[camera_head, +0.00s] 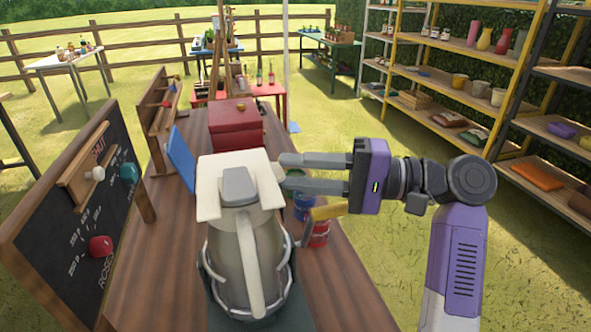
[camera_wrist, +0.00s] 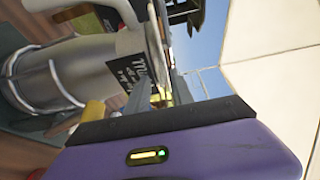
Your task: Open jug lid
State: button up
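The jug (camera_head: 227,258) is a grey metal pitcher with a cream handle (camera_head: 251,262), upright at the front of the wooden table. At its top are a flat, cream squarish piece (camera_head: 262,182), which looks like the lid, and a grey cap-like part (camera_head: 238,187). I cannot tell how far the lid is raised. My gripper (camera_head: 284,172) is to the right of the jug top, fingers pointing left and spread apart with nothing held. Its tips are close to the cream piece's right edge; contact is unclear. The jug body (camera_wrist: 70,70) also shows in the wrist view.
A red box (camera_head: 236,127) stands behind the jug. Blue and red cans (camera_head: 319,234) are at its right, under my gripper. A blackboard (camera_head: 90,205) with knobs stands at the left edge of the table. Shelves (camera_head: 470,95) are farther right.

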jog(key=shift+a, duration=0.3)
jog(key=shift+w, duration=0.1)
grip_shut()
dwell(1.2)
